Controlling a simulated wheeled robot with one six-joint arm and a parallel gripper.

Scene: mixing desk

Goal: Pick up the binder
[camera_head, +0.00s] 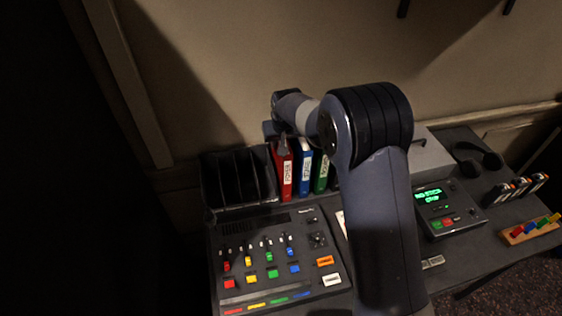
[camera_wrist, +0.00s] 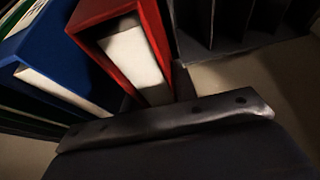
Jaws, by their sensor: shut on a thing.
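Several binders stand upright side by side on the desk against the wall. The red binder (camera_head: 286,190), with a white label, is at the left end of the row. Beside it stand a blue binder (camera_head: 304,183) and a green binder (camera_head: 321,184). My gripper (camera_head: 281,146) is at the top of the red binder, shut on it; my arm partly hides the fingers. In the wrist view the red binder (camera_wrist: 88,22) is close, with white pages showing. The blue binder (camera_wrist: 58,40) is to its left there. The fingertips are not clearly visible in that view.
A black divided organizer (camera_head: 207,181) stands just left of the red binder. A mixing console (camera_head: 240,246) with coloured buttons lies in front. At right are a device with a green display (camera_head: 431,196), headphones (camera_head: 487,156) and a wooden tray (camera_head: 517,238). My arm hides the desk's middle.

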